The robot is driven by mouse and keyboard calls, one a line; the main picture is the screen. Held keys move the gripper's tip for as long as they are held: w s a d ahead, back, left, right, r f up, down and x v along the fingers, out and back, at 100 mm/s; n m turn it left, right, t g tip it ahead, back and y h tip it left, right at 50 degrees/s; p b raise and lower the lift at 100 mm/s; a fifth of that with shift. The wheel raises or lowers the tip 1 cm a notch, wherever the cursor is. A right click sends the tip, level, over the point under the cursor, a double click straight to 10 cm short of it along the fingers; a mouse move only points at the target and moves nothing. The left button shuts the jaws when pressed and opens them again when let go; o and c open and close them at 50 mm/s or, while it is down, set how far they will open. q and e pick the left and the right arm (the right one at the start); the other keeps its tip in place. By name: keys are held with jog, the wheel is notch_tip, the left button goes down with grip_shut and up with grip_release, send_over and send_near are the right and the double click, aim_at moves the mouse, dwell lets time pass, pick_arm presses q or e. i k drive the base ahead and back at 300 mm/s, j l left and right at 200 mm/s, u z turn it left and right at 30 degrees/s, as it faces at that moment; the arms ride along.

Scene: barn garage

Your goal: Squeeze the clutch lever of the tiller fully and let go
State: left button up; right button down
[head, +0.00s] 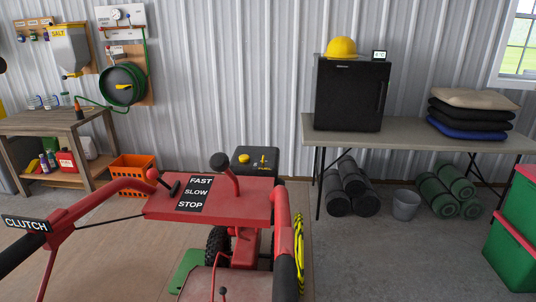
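The red tiller (240,201) stands in front of me, its control panel marked FAST, SLOW and STOP. Its left handlebar ends in a black grip (18,252) at the lower left edge, with a CLUTCH label (26,224) above it. A red lever-like bar (54,262), which looks like the clutch lever, runs down from the handlebar beside the grip, with a clear gap between them. Its lower end is cut off by the frame. A thin black cable runs from near its top to the panel. Neither of my grippers is in view.
The right handlebar has a black grip (285,278) at bottom centre. A wooden workbench (40,122) stands at the left with an orange crate (133,174) near it. A table (420,134) holds a black fridge (350,95). Red and green bins (512,247) stand at right.

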aim_at(48, 271)
jog(key=k+j+u, duration=0.15)
jog(key=u, duration=0.15)
jog(key=k+j+u, duration=0.1)
jog(key=j+u, duration=0.2)
jog(key=k+j+u, duration=0.1)
jog(key=j+u, duration=0.25)
